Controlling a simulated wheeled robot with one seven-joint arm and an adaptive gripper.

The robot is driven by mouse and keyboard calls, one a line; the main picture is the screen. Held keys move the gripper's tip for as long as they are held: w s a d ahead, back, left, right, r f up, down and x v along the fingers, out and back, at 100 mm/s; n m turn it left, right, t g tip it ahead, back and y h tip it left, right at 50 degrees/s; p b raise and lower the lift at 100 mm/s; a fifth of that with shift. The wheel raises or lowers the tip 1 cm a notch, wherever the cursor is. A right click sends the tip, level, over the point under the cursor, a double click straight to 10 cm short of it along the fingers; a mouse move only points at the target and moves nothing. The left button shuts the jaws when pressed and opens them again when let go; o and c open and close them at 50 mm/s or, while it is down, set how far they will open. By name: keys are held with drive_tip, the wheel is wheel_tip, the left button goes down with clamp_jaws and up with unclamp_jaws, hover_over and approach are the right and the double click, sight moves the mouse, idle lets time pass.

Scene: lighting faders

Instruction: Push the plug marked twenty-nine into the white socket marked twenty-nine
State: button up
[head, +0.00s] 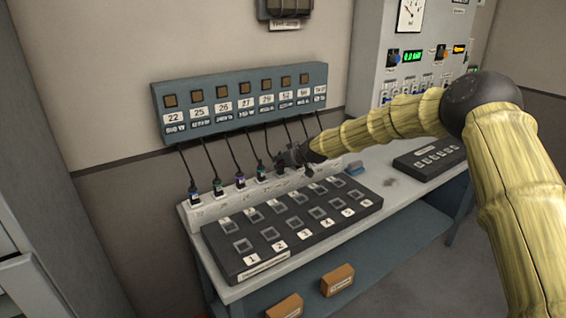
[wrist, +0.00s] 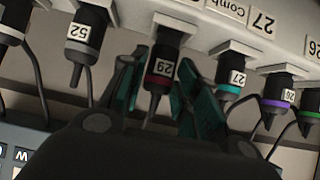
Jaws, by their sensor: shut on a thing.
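In the wrist view, the dark plug marked 29 (wrist: 160,68), with a red band, sits between the green-lined fingers of my gripper (wrist: 160,80). My gripper is shut on it, and its cable runs back toward the palm. The plug's front end is at a white socket (wrist: 176,22) on the white strip; I cannot tell how far in it is. The socket's own number is not readable. In the head view, my gripper (head: 290,157) is at the white strip (head: 187,213), hiding the plug and its socket.
Plugs marked 52 (wrist: 80,48) and 27 (wrist: 232,80) stand close on either side of my fingers. A violet-banded plug (wrist: 276,102) is farther right. A blue-grey panel (head: 240,87) with numbered labels hangs above. A black button board (head: 290,225) lies in front of the strip.

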drive_tip(key=shift+f+b, duration=0.55)
drive_tip(key=shift+f, duration=0.2)
idle(1.6)
drive_tip(key=o, duration=1.2)
drive_tip(key=shift+s+d+r, duration=0.1)
